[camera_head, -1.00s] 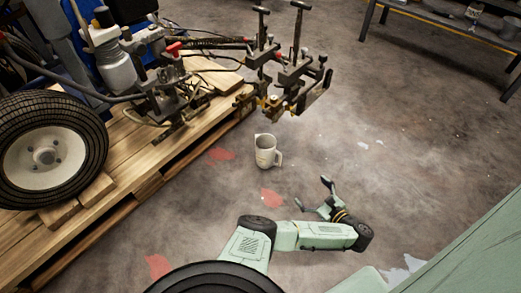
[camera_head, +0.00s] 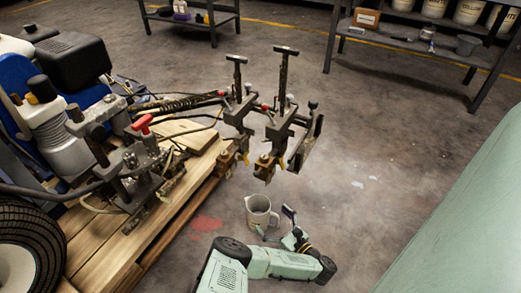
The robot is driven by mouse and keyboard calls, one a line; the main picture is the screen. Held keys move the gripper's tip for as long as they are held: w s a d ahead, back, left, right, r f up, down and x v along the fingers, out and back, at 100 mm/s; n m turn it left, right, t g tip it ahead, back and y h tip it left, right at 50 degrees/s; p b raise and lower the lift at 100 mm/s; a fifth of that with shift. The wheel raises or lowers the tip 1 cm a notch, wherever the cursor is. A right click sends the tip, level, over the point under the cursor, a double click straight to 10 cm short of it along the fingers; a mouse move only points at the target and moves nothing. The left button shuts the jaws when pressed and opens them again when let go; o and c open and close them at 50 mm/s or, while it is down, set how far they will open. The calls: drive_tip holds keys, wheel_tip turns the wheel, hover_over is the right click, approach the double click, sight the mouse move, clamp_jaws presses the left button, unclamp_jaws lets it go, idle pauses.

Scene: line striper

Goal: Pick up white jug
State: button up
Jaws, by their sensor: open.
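The white jug (camera_head: 259,211) stands upright on the concrete floor, right of the wooden pallet, with its handle toward the right. My gripper (camera_head: 274,222) is open, close to the jug at its lower right. One finger shows up beside the handle and the other lies low in front of the jug's base. I cannot tell whether a finger touches the jug.
A line striper (camera_head: 150,160) stands on the wooden pallet (camera_head: 107,235) at left, its metal spray arms (camera_head: 275,130) reaching out beyond the jug. Shelves with buckets (camera_head: 435,45) stand at the back right. The floor right of the jug is clear.

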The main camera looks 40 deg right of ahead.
sight(266, 213)
drive_tip(key=w+b, duration=0.2)
drive_tip(key=w, duration=0.4)
drive_tip(key=shift+w, duration=0.25)
drive_tip(key=c, duration=2)
